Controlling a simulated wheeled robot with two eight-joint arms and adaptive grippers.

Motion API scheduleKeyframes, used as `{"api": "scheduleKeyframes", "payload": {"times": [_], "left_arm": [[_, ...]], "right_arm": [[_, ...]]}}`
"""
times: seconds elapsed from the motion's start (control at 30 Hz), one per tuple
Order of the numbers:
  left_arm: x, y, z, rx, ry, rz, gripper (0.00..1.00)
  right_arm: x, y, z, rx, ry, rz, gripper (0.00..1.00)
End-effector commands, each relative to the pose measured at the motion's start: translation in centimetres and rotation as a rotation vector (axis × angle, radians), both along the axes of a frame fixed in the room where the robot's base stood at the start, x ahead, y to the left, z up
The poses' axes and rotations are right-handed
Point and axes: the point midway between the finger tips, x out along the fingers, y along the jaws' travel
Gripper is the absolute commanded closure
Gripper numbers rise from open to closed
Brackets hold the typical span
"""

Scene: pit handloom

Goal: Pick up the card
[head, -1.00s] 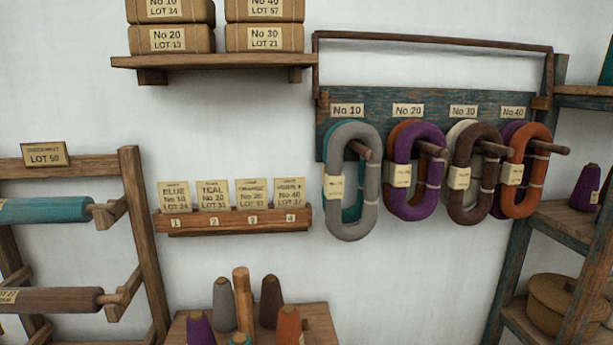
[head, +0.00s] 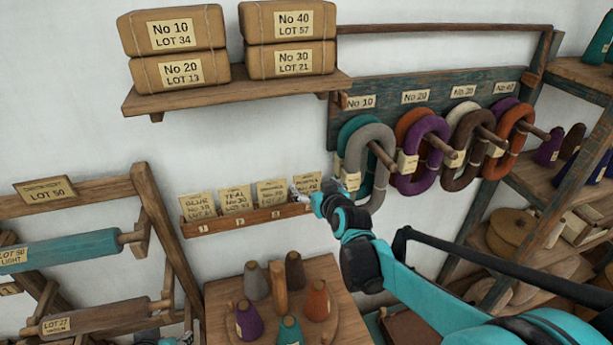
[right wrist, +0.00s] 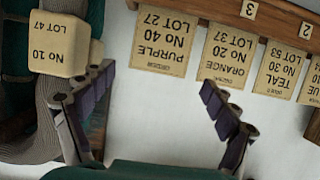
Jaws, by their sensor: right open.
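Several paper cards stand in a wooden rack (head: 245,222) on the wall: blue (head: 198,206), teal (head: 236,201), orange (head: 271,192) and purple (head: 308,181). My right gripper (head: 302,193) is at the rack's right end, in front of the purple card, and covers the slot number there. In the right wrist view the gripper (right wrist: 157,80) is open and empty. The purple card (right wrist: 163,42) appears upside down, between and beyond the fingertips. The orange card (right wrist: 229,55) is beside it, beyond the other finger. A bit of teal at the head view's bottom edge may be my left gripper (head: 172,341).
Yarn hanks hang on pegs right of the rack; the grey hank (head: 368,155) is close to my right gripper. Its tag (right wrist: 58,44) is near one finger. A shelf with wrapped bundles (head: 235,90) is above. A table with yarn cones (head: 255,282) is below.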

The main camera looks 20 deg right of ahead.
Motion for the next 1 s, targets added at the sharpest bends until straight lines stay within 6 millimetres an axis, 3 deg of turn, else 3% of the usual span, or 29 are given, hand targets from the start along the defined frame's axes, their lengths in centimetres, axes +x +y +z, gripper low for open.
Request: {"api": "scheduleKeyframes", "payload": {"times": [0.6, 0.9, 1.0], "left_arm": [[0.0, 0.0, 1.0, 0.0, 0.0, 0.0, 0.6], [0.0, 0.0, 1.0, 0.0, 0.0, 0.0, 0.6], [0.0, 0.0, 1.0, 0.0, 0.0, 0.0, 0.6]], "right_arm": [[6.8, -0.1, -2.0, 0.0, 0.0, 0.0, 0.12], [7.2, -0.1, -2.3, 0.0, 0.0, 0.0, 0.12], [7.2, -0.1, -2.3, 0.0, 0.0, 0.0, 0.36]]}}
